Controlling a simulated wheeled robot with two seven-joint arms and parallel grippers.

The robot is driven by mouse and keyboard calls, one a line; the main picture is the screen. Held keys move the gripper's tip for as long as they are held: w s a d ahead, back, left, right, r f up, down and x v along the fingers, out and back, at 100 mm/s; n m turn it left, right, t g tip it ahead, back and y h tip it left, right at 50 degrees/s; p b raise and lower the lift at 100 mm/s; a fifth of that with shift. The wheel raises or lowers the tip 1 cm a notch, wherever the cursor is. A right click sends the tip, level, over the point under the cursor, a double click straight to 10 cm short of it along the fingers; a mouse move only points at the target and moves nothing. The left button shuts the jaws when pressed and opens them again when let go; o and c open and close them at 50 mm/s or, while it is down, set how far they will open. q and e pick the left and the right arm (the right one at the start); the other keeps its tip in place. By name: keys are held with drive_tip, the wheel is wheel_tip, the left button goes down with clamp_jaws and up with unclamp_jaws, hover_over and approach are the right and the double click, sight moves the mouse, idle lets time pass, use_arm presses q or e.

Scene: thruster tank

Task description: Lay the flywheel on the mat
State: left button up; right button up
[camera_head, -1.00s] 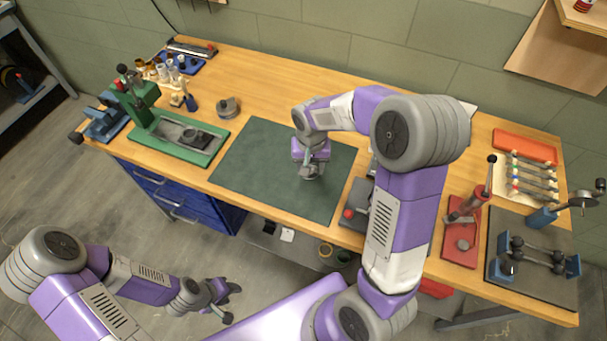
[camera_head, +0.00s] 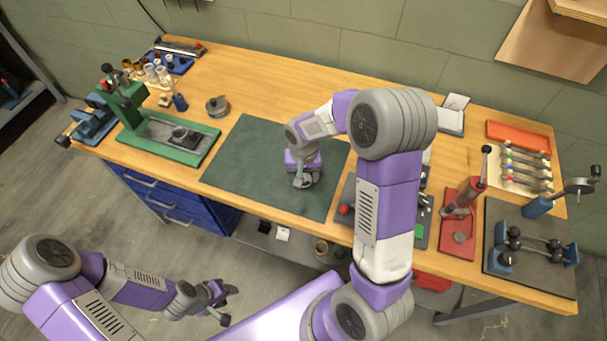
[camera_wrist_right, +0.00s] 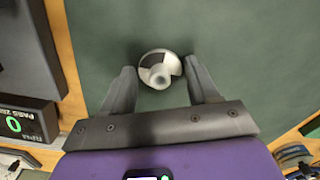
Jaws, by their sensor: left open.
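The flywheel (camera_wrist_right: 172,66), a small round grey-white disc with a raised hub, appears to lie on the dark green mat (camera_wrist_right: 240,50). In the head view the mat (camera_head: 240,165) covers the middle of the bench, and the flywheel (camera_head: 303,181) shows on its right part, partly hidden under my right gripper (camera_head: 302,176). In the right wrist view my right gripper (camera_wrist_right: 160,68) has its fingers apart on both sides of the flywheel, with a visible gap each side. My left gripper (camera_head: 231,304) is open and empty, low in front of the bench.
A dark gauge stand with a lit green display (camera_wrist_right: 14,124) stands close right of the mat in the head view. A green press (camera_head: 165,138) stands left of the mat, and a grey round part (camera_head: 217,106) lies behind its left corner. The mat's left half is clear.

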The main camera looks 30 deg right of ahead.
drive_tip(key=shift+o, duration=0.9)
drive_tip(key=shift+r, duration=0.2)
wheel_tip(320, 180, up, 12)
drive_tip(key=p, duration=0.2)
drive_tip(key=shift+p, duration=0.35)
drive_tip(key=shift+s+a, duration=0.1)
